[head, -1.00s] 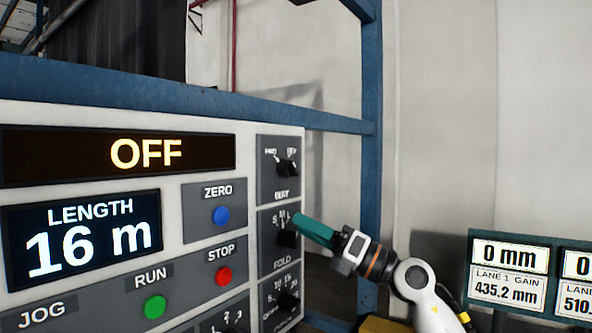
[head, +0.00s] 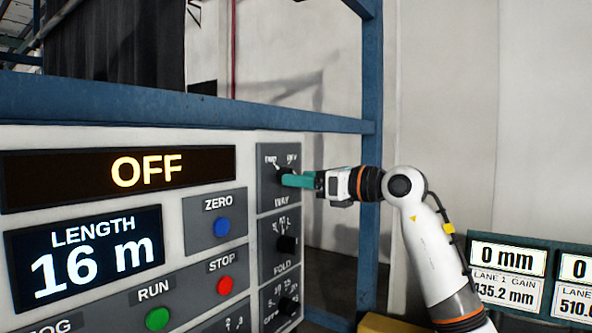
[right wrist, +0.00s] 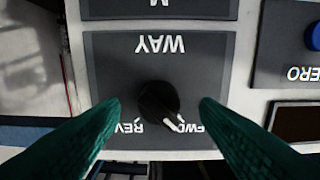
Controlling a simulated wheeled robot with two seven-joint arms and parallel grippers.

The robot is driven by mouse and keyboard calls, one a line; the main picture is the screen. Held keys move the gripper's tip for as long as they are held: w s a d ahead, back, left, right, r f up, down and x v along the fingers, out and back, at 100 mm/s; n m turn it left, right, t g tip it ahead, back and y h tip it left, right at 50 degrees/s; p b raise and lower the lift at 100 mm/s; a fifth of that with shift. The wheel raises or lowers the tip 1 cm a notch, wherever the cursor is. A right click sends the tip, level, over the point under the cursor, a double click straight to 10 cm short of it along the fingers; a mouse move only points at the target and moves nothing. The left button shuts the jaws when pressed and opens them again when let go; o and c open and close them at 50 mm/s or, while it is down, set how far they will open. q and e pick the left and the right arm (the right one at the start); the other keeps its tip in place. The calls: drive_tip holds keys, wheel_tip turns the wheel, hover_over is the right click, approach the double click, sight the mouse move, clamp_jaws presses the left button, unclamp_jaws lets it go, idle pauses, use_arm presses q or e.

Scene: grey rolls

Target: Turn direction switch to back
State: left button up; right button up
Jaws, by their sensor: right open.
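The direction switch is a black rotary knob (right wrist: 158,100) on the dark plate marked WAY, with FWD and REV labels. In the right wrist view, where the lettering is upside down, its white pointer is turned toward FWD. In the head view the knob (head: 284,171) is partly covered by the fingers. My right gripper (head: 285,180) is at the plate with its green fingers. The right wrist view shows the fingers open, one on each side of the knob, with gaps to it. My left gripper is not in view.
Below the WAY plate are the FOLD knob (head: 286,244) and another knob (head: 288,307). Left are the blue ZERO button (head: 222,226), red STOP button (head: 225,286) and green RUN button (head: 158,319). A blue frame post (head: 371,90) stands behind my arm.

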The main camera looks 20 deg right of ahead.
drive_tip(key=shift+x, duration=1.25)
drive_tip(key=c, duration=1)
